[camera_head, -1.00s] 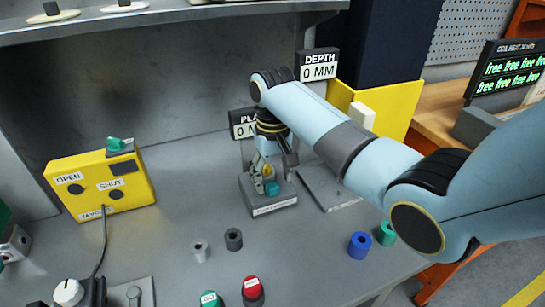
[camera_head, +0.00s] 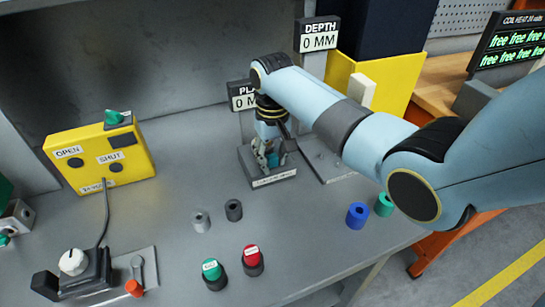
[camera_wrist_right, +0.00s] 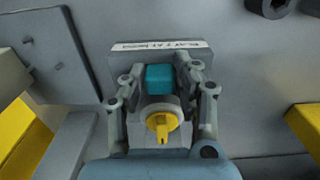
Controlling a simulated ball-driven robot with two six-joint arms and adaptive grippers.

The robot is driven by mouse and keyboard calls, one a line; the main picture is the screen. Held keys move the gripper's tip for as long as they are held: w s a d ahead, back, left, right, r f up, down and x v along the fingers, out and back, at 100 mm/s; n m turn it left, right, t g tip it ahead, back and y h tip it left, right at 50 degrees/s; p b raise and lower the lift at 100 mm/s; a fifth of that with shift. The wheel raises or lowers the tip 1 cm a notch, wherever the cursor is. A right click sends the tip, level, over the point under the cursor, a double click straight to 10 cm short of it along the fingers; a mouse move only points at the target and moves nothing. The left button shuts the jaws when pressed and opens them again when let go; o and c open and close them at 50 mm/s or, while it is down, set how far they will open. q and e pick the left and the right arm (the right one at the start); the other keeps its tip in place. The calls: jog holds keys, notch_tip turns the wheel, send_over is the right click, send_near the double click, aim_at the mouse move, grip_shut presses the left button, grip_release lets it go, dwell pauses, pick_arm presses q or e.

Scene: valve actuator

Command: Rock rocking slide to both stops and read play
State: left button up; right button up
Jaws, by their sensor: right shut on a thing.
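The rocking slide fixture is a grey base (camera_head: 285,178) with a white label on its front, standing on the bench; its lettering is too blurred to read fully. A teal block (camera_wrist_right: 159,79) sits on it. My right gripper (camera_head: 268,150) reaches down over the fixture and is shut on the teal block, with a finger on each side in the wrist view (camera_wrist_right: 160,88). A yellow round part with a tab (camera_wrist_right: 161,128) shows between the fingers. The play display (camera_head: 242,97) behind is partly hidden by my arm and shows 0. My left gripper is out of view.
The depth display (camera_head: 319,36) reads 0 MM. A yellow OPEN/SHUT box (camera_head: 130,160) is left. Green (camera_head: 212,270) and red (camera_head: 252,258) buttons, a knob unit (camera_head: 75,268) and grey, blue (camera_head: 357,217) and green cylinders stand in front. Bench between box and fixture is clear.

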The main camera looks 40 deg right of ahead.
jog(key=o, duration=0.5)
jog(key=shift+c, duration=0.2)
jog(key=c, duration=0.4)
jog(key=shift+a+p, duration=0.15)
jog(key=shift+p, duration=0.2)
jog(key=shift+w+a, duration=0.1)
jog(key=shift+a, duration=0.2)
dwell(0.6)
jog(key=shift+d+p, duration=0.3)
jog(key=shift+p, duration=0.5)
dwell(1.0)
jog(key=shift+s+d, duration=0.2)
jog(key=shift+d, duration=0.35)
dwell(1.2)
jog(key=shift+p, duration=0.55)
